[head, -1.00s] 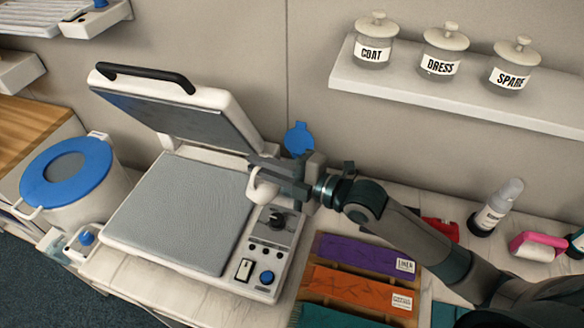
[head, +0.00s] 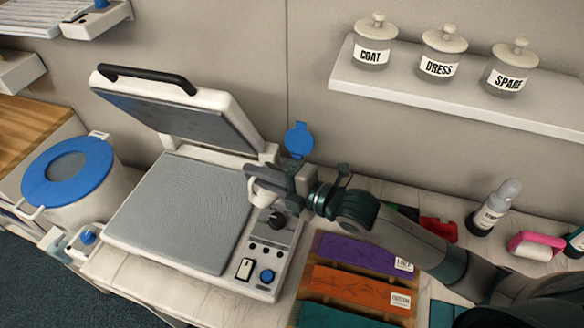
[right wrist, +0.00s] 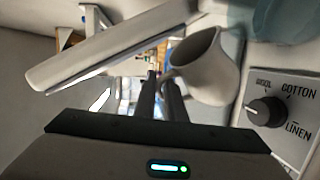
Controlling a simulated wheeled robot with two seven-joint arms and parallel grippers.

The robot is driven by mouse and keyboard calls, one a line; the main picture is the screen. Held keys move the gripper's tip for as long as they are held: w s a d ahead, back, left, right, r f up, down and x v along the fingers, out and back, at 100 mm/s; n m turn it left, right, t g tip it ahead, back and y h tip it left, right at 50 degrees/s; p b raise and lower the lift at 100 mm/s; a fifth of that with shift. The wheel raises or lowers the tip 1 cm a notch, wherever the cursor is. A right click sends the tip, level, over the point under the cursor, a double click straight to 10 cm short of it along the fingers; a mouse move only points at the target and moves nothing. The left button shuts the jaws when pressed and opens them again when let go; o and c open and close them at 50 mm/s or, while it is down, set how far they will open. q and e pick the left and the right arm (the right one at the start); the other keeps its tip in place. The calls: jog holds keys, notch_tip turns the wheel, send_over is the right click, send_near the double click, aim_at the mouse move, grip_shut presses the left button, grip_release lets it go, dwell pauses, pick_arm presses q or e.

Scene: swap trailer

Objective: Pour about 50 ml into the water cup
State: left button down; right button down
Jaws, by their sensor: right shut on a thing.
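A small white cup (head: 261,194) is in my right gripper (head: 268,180), above the control panel of the open press. In the right wrist view the cup (right wrist: 207,66) looks tilted, beside the closed fingers (right wrist: 163,95); the exact grip, possibly on its handle, is unclear. Its contents cannot be made out. A blue flip cap (head: 299,139) stands up behind the gripper at the back right of the press; what lies below it is mostly hidden by the gripper. My left gripper is not in view.
The press (head: 180,215) has its lid (head: 185,112) raised, left of the gripper. Its dial (head: 277,221) is just below the cup. Purple and orange cloths (head: 360,288) lie in front. A shelf (head: 440,95) with labelled jars is at the upper right.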

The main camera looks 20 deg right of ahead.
jog(key=shift+s+a+f+n, duration=0.2)
jog(key=shift+a+f+n, duration=0.15)
jog(key=shift+n, duration=0.15)
jog(key=shift+s+a+p, duration=0.15)
jog(key=shift+a+p, duration=0.1)
jog(key=shift+p, duration=0.2)
jog(key=shift+a, duration=0.1)
dwell(0.5)
jog(key=s+a+f+n+h+p, duration=0.2)
jog(key=s+a+n+p, duration=0.1)
jog(key=a+n+p, duration=0.2)
jog(key=shift+s+a+f+n+t+h+p, duration=0.2)
jog(key=shift+a+n+t+h+p, duration=0.1)
jog(key=shift+n+p, duration=0.2)
dwell(0.4)
